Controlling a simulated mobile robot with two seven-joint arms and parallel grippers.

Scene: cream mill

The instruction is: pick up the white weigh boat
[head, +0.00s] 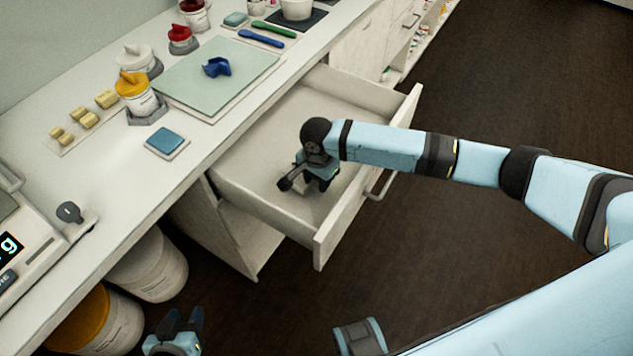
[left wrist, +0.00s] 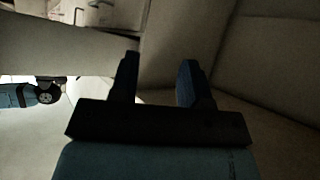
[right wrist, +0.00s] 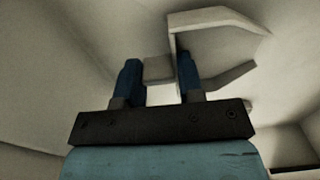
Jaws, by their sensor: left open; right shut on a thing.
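The white weigh boat (right wrist: 200,17) shows in the right wrist view as a pale, angular shape with slanted rims, just beyond my right gripper (right wrist: 158,62). A pale block-like part of it sits between the two blue fingers, which are shut on it. In the head view my right gripper (head: 308,183) is down inside the open drawer (head: 240,183), and I cannot make out the weigh boat there. My left gripper (head: 184,318) is low at the bottom left, in front of the bench. In the left wrist view (left wrist: 160,60) its fingers are apart with nothing between them.
The drawer front (head: 368,180) stands pulled out over the dark floor. On the bench are a green mat (head: 200,88) with a blue item (head: 216,67), a yellow-lidded jar (head: 136,92) and a blue pad (head: 167,142). Tubs (head: 150,265) stand under the bench.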

